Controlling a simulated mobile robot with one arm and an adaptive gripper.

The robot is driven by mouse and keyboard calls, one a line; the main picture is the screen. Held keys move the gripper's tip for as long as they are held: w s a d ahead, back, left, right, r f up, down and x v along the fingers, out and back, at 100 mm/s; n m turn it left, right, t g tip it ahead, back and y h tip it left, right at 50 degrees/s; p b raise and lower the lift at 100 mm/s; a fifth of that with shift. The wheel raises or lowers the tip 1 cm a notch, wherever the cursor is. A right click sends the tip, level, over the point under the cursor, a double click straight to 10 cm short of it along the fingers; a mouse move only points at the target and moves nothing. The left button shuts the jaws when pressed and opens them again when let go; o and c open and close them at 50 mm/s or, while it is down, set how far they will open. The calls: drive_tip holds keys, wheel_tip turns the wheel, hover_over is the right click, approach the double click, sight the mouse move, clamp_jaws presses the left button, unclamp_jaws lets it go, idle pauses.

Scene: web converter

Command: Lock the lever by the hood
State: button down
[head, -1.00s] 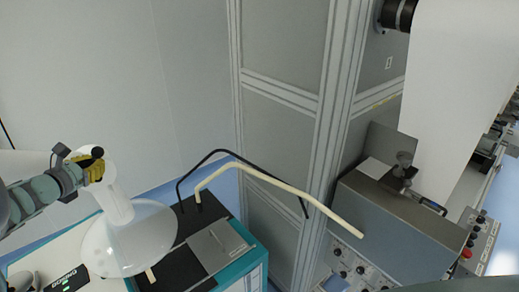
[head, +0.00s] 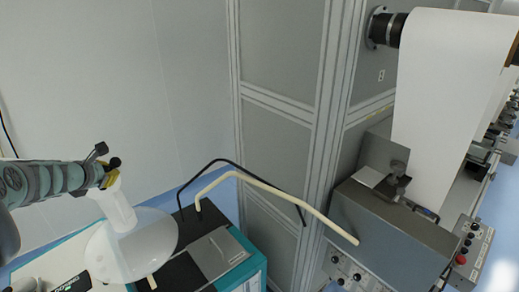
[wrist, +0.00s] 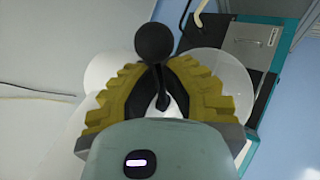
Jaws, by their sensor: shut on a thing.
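The hood (head: 132,250) is a whitish, see-through bell on a white neck (head: 116,208), at the lower left of the head view. The lever by it has a round black knob (head: 114,162) above the neck. In the wrist view the lever (wrist: 154,44) shows as a black ball on a stem running down between my fingers. My gripper (head: 108,175) has yellow ridged fingers and is shut on the lever; it also shows in the wrist view (wrist: 158,98). The fingers hide part of the stem, and the lever's pivot is hard to make out.
A black-topped teal and white unit (head: 222,256) stands below and right of the hood. A cream hose (head: 270,184) and a black hose (head: 248,174) arch over it. A grey framed panel (head: 276,125) and a paper roll machine (head: 395,225) stand right.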

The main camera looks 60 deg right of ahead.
drive_tip(key=shift+s+d, duration=0.15)
drive_tip(key=shift+d, duration=0.15)
drive_tip(key=shift+d+f+m+y, duration=0.2)
drive_tip(key=shift+m+y, duration=0.1)
drive_tip(key=shift+y, duration=0.2)
drive_tip(key=shift+f+p, duration=0.1)
drive_tip(key=shift+p, duration=0.2)
drive_tip(key=shift+r, duration=0.2)
drive_tip(key=shift+a+r+p, duration=0.1)
drive_tip(key=shift+r+p, duration=0.55)
drive_tip(key=shift+p, duration=0.35)
drive_tip(key=shift+r, duration=0.1)
